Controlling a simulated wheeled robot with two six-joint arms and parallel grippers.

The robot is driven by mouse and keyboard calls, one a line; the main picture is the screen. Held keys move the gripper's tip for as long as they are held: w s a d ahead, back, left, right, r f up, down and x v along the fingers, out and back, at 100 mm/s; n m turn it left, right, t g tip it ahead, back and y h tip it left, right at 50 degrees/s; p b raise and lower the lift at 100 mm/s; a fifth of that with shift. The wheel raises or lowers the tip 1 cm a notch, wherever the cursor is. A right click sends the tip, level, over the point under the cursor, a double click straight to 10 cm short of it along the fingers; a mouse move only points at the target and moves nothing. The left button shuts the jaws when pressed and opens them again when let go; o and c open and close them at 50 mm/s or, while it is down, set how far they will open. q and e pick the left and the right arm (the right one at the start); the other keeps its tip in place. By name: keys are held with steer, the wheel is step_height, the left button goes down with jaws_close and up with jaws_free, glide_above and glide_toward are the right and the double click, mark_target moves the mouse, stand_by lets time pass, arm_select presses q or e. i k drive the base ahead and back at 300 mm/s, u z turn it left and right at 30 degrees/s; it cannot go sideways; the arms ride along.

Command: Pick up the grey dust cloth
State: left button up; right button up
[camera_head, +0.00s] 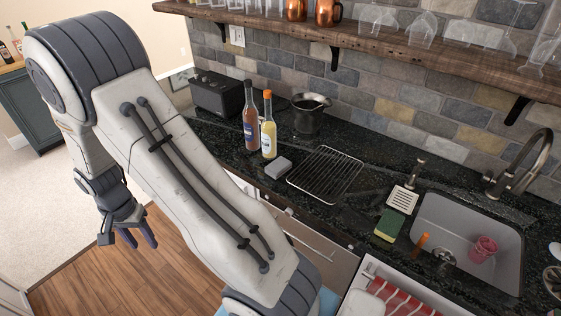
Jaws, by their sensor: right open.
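A small grey folded block, which looks like the grey dust cloth (278,167), lies on the dark stone counter (235,178) just in front of two bottles. My right gripper (140,241) hangs at the left, over the wooden floor, with its dark fingers pointing down. It is open and empty, well to the left of the cloth and apart from it. My right arm spans the left and middle of the view and hides part of the counter's front. My left gripper is not in view.
An orange-red bottle (250,118) and a yellow bottle (268,128) stand behind the cloth. A wire rack (326,174) lies to its right. A sponge (389,225) and the sink (427,223) are farther right.

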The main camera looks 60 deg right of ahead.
mark_target(282, 165)
steer(key=z, duration=0.65)
steer(key=i, duration=0.85)
steer(key=z, duration=0.85)
